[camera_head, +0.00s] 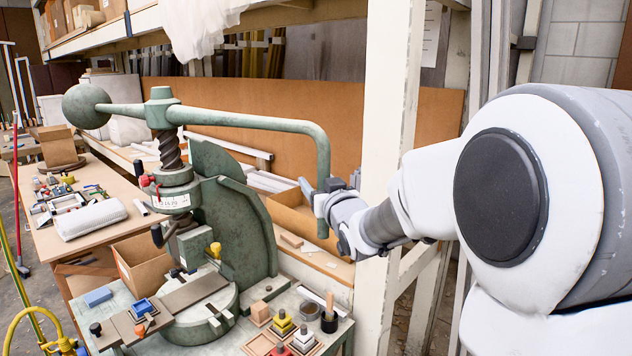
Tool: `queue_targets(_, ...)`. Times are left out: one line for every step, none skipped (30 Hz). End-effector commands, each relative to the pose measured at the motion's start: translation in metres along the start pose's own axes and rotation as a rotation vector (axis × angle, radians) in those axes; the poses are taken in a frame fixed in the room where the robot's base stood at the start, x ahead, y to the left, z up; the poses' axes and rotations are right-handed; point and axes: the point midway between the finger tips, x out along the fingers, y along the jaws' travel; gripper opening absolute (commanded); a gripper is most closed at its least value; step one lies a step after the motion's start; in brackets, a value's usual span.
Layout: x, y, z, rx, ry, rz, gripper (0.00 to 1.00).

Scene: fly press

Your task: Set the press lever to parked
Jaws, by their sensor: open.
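The fly press (235,210) is a green machine standing on a bench. Its lever (262,117) is a green bar running right from the top of the screw, then bending down at its right end. A round ball weight (86,106) sits on the lever's left end. My gripper (318,190) is at the lever's hanging right part, with its fingers close around or beside it. I cannot tell whether they touch the lever. The lower end of the lever shows just below my gripper.
The press bench (325,345) holds small blocks and pots at the front right. A blue block (97,297) lies at its left. A white post (392,150) stands close behind my arm. A long wooden table (100,240) with loose items is at the left.

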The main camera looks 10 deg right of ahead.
Motion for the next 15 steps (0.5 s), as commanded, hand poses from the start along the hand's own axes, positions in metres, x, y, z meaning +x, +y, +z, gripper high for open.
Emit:
queue_targets(0.0, 0.0, 0.0002, 0.0, 0.0, 0.0, 0.63)
queue_targets(0.0, 0.0, 0.0002, 0.0, 0.0, 0.0, 0.63)
queue_targets(0.0, 0.0, 0.0002, 0.0, 0.0, 0.0, 0.63)
queue_targets(0.0, 0.0, 0.0002, 0.0, 0.0, 0.0, 0.63)
queue_targets(0.0, 0.0, 0.0002, 0.0, 0.0, 0.0, 0.61)
queue_targets(0.0, 0.0, 0.0001, 0.0, 0.0, 0.0, 0.54)
queue_targets(0.0, 0.0, 0.0001, 0.0, 0.0, 0.0, 0.49)
queue_targets(0.0, 0.0, 0.0001, 0.0, 0.0, 0.0, 0.43)
queue_targets(0.0001, 0.0, 0.0001, 0.0, 0.0, 0.0, 0.36)
queue_targets(0.0001, 0.0, 0.0001, 0.0, 0.0, 0.0, 0.31)
queue_targets(0.0001, 0.0, 0.0001, 0.0, 0.0, 0.0, 0.25)
queue_targets(0.0001, 0.0, 0.0001, 0.0, 0.0, 0.0, 0.18)
queue_targets(0.0001, 0.0, 0.0, 0.0, 0.0, 0.0, 0.13)
queue_targets(0.0001, 0.0, 0.0, 0.0, 0.0, 0.0, 0.07)
queue_targets(0.0001, 0.0, 0.0, 0.0, 0.0, 0.0, 0.0)
